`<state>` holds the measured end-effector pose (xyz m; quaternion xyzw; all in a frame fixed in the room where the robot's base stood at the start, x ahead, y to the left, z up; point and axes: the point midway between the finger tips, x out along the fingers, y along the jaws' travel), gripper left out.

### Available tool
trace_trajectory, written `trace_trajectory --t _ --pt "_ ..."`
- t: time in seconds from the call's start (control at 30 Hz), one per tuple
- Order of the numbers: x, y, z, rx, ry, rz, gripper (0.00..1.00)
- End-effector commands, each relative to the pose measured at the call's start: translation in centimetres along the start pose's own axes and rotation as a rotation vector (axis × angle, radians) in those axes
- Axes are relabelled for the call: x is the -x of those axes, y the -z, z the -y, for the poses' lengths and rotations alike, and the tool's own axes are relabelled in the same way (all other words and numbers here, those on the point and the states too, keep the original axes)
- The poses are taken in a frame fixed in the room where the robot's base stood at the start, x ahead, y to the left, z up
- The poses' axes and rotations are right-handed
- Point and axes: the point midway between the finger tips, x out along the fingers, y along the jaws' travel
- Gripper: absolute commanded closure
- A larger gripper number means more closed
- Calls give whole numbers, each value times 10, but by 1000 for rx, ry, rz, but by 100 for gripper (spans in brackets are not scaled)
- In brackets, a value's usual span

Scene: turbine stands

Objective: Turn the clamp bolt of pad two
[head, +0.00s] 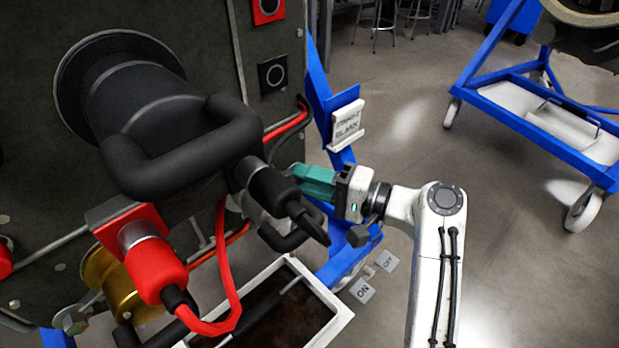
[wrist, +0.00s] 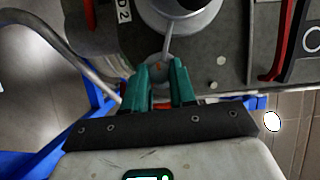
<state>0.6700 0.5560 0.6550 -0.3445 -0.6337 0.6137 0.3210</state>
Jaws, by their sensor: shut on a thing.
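My gripper (wrist: 159,72), with teal fingers, is shut on the clamp bolt (wrist: 158,64), which shows as a small grey head with a red mark between the fingertips. Just above the bolt is a round grey metal fitting (wrist: 181,18) with a thin rod coming down from it. A white label (wrist: 123,10) ending in "D 2" is to its upper left. In the head view my gripper (head: 312,183) reaches left to the dark machine, and its tips and the bolt are hidden behind black plugs and cables.
A thick black handle (head: 185,155) and a red connector (head: 155,265) stand out from the machine panel. A white-rimmed tray (head: 338,318) lies below. A blue frame (head: 345,105) with a white sign (head: 347,122) stands behind my gripper.

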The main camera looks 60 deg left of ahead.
Motion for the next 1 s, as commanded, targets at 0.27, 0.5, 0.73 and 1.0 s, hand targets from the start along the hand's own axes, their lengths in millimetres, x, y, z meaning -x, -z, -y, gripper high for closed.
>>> trace_trajectory --t 0.27,0.5,0.73,1.0 --pt "0 -1 -2 7 -7 2 100" --pt "0 -1 -2 6 -6 2 69" --pt "0 -1 -1 7 -5 1 49" --pt "3 0 0 7 -4 0 49"
